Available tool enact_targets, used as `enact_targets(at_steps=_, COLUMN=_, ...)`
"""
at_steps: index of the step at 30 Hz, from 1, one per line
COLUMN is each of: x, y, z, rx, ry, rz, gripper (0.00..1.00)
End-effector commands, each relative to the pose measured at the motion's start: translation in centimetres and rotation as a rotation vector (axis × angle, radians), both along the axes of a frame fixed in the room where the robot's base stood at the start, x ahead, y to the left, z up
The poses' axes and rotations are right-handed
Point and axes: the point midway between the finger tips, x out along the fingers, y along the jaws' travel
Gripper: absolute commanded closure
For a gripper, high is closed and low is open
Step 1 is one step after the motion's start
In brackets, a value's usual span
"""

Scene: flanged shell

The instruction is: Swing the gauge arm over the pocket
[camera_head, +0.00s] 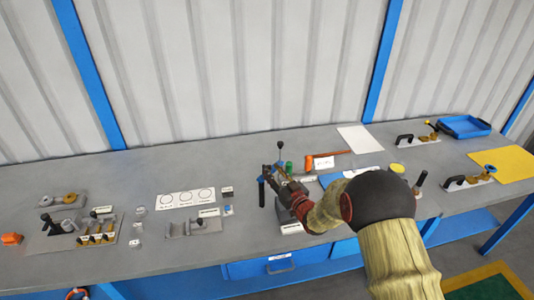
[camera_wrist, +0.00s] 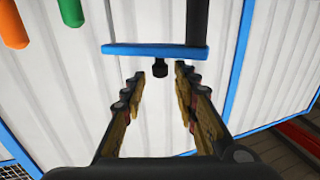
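In the wrist view a blue bar (camera_wrist: 150,51), which looks like the gauge arm, runs crosswise beyond my fingertips. A thick black post (camera_wrist: 197,22) meets its right end. A small black tip (camera_wrist: 160,68) sticks out from its middle, in line with the gap between my fingers. My gripper (camera_wrist: 160,75) is open and nothing is between its fingers; I cannot tell if it touches the bar. My arm hides much of the fixture, and I cannot make out the pocket.
A green cylinder (camera_head: 289,167) and an orange-headed hammer (camera_head: 323,158) are close to my gripper. A black-knobbed lever (camera_head: 280,146) stands behind it. Clamp fixtures (camera_head: 97,233) are at left, a blue tray (camera_head: 465,126) at far right. The bench's back left is clear.

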Motion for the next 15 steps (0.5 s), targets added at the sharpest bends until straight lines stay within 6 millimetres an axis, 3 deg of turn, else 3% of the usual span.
enact_targets(at_steps=15, x=5.6, y=3.6, z=-0.1, rx=0.002, ry=-0.003, rz=0.002, gripper=0.7)
